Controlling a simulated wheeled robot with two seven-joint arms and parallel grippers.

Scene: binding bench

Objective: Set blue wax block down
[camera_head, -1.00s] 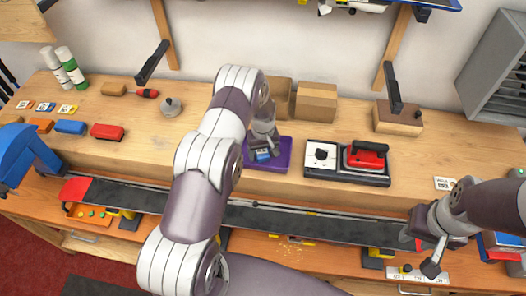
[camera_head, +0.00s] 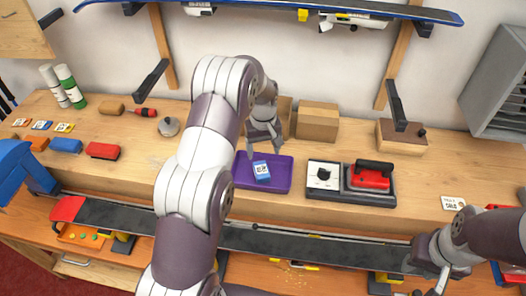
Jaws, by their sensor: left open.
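The blue wax block (camera_head: 261,170) with a white label lies in the purple tray (camera_head: 281,178) on the bench. My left gripper (camera_head: 263,148) is open above the tray, a little above the block and apart from it. My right gripper (camera_head: 437,284) is low at the right, near the end of the black ski; its fingers are too small to judge.
A red waxing iron (camera_head: 372,174) on a dark base sits right of the tray. Cardboard boxes (camera_head: 317,122) stand behind. Blue (camera_head: 66,145) and red (camera_head: 102,150) blocks lie at left. The black ski (camera_head: 300,247) runs along the front.

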